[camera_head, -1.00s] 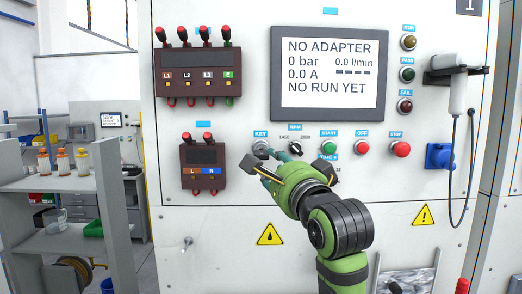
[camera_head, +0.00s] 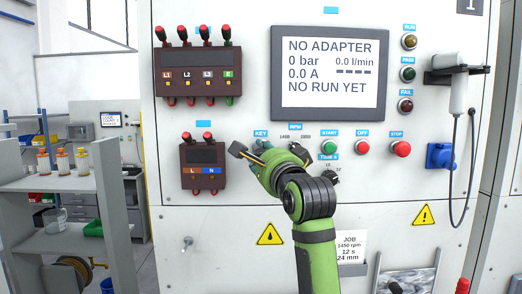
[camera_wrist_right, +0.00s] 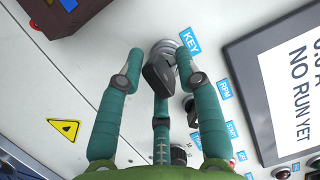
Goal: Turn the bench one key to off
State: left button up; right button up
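The bench one key (camera_wrist_right: 158,75) has a black head and stands in a round metal lock (camera_wrist_right: 163,47) beside the blue KEY label (camera_wrist_right: 190,41) in the right wrist view. My right gripper (camera_wrist_right: 160,58) has its teal fingers apart, one on each side of the key head. The right-hand finger is very close to the key; I cannot tell whether it touches. In the head view my right gripper (camera_head: 262,157) is in front of the lock below the KEY label (camera_head: 261,133) and hides the key. My left gripper is not in view.
The speed knob (camera_head: 295,145), green start button (camera_head: 329,148), off button (camera_head: 362,146) and stop button (camera_head: 401,149) lie to the right. A brown L/N terminal box (camera_head: 203,166) is close on the left. The screen (camera_head: 329,73) reads "NO ADAPTER".

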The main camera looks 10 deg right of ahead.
grip_shut()
jog(key=shift+r, duration=0.1)
